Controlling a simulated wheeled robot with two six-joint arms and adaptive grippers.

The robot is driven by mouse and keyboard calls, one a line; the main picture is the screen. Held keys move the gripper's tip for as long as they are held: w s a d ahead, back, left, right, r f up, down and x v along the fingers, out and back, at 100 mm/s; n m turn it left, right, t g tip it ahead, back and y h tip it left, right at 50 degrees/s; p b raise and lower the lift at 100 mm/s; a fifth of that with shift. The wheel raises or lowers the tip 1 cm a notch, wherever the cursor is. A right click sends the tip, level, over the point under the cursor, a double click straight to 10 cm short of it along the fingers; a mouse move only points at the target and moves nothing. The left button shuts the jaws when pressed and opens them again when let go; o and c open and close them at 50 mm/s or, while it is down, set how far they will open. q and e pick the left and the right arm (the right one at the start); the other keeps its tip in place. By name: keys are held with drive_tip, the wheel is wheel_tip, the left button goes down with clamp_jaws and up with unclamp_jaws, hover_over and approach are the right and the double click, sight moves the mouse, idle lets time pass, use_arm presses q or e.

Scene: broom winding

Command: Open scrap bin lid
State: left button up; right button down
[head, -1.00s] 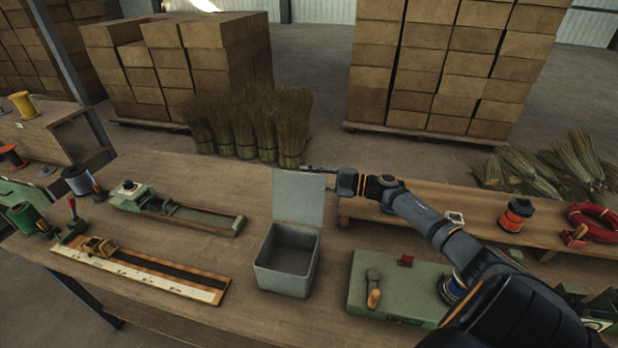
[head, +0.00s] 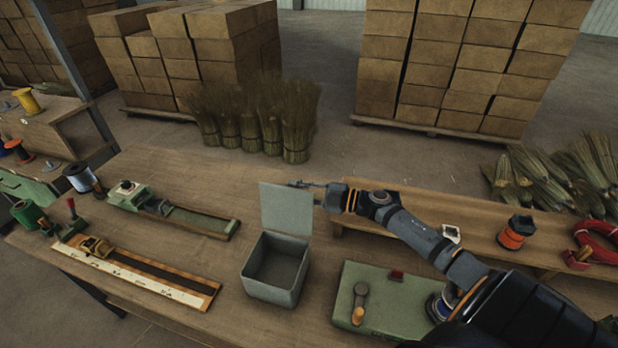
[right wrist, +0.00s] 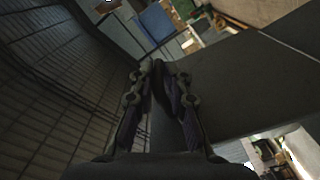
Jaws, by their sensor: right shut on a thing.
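The scrap bin (head: 268,293) is a grey open-topped box on the wooden table, with an empty-looking inside. Its lid (head: 284,212) stands up, roughly upright, from the bin's back edge, so the bin's mouth is uncovered. My right gripper (head: 300,184) reaches in from the right and is shut on the lid's top edge near the right corner. The lid partly hides its fingertips. In the right wrist view my right gripper's fingers (right wrist: 158,75) are close together beside a dark flat panel. My left gripper is not in view.
A green board (head: 390,290) with a wooden-handled tool lies right of the bin. A green-and-wood fixture (head: 190,218) and a ruled board (head: 140,275) lie left. A raised wooden shelf (head: 470,225) is behind my right arm. Bare table separates the bin from the fixtures.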

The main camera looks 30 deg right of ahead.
sight(292, 193)
drive_tip(key=shift+a+r, duration=0.1)
drive_tip(key=shift+r, duration=0.15)
drive_tip(key=shift+s+a+r+p, duration=0.65)
drive_tip(key=shift+a, duration=0.1)
drive_tip(key=shift+s+a, duration=0.35)
drive_tip(key=shift+a, duration=0.25)
drive_tip(key=shift+w+d+f, duration=0.1)
drive_tip(key=shift+d, duration=0.2)
drive_tip(key=c, duration=1.8)
unclamp_jaws()
drive_tip(key=o, duration=0.4)
drive_tip(key=shift+a+n, duration=0.2)
drive_tip(key=shift+n, duration=0.1)
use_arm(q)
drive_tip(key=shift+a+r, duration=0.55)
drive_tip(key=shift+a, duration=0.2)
use_arm(e)
drive_tip(key=shift+s, duration=0.2)
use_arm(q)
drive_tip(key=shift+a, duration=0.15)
use_arm(e)
drive_tip(key=shift+f, duration=0.15)
